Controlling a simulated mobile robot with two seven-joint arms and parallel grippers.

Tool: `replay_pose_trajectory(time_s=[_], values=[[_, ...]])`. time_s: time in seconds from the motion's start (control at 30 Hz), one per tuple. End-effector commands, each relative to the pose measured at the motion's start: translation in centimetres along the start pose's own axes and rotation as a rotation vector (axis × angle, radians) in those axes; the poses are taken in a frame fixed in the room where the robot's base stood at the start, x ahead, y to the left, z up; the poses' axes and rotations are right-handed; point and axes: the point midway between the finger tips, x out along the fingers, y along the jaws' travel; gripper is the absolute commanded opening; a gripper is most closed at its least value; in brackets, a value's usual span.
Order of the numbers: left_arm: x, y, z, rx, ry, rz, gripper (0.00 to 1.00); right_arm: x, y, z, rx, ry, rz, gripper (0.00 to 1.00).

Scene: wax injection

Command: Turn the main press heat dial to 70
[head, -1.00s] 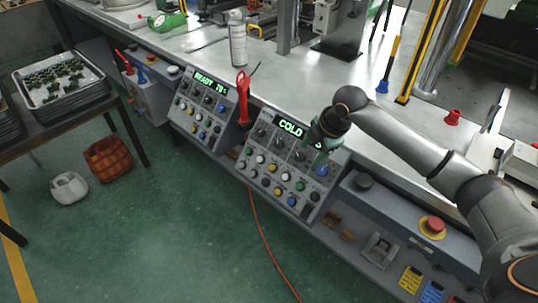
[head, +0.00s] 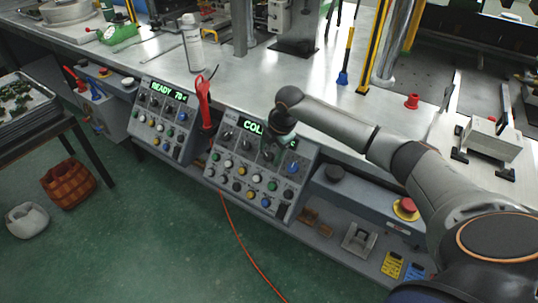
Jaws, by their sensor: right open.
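Two sloped control panels sit on the bench front. The left panel (head: 167,119) has a green display (head: 168,91) that seems to read READY 70. The right panel (head: 247,172) has a display (head: 251,127) showing COL, with the rest hidden behind my right gripper. This panel has dark dials (head: 246,150) in its upper row, with coloured buttons below and a blue knob (head: 292,168) at right. My right gripper (head: 285,143) is open and hovers at the panel's upper right, over the dial row. Its fingers are small and partly hidden; I cannot tell whether they touch a dial. My left gripper is out of view.
A red-handled tool (head: 204,101) stands between the panels. A red emergency button (head: 406,207) lies right of the right panel, below my arm. A spray can (head: 192,43) stands on the bench (head: 268,77). An orange cable (head: 240,245) hangs to the floor.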

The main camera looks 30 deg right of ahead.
Motion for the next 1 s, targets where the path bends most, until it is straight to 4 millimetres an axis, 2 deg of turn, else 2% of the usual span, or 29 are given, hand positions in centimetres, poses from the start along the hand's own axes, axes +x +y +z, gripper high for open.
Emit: replay_pose_trajectory(time_s=[0.13, 0.43, 1.0], values=[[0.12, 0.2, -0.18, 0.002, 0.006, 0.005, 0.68, 1.09, -0.01, -0.03, -0.001, 0.0, 0.0, 0.68], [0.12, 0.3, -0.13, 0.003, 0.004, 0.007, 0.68, 1.23, -0.01, -0.01, -0.001, -0.001, 0.0, 0.68], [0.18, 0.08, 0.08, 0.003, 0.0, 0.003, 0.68, 1.19, -0.02, 0.01, 0.0, -0.001, 0.0, 0.04]])
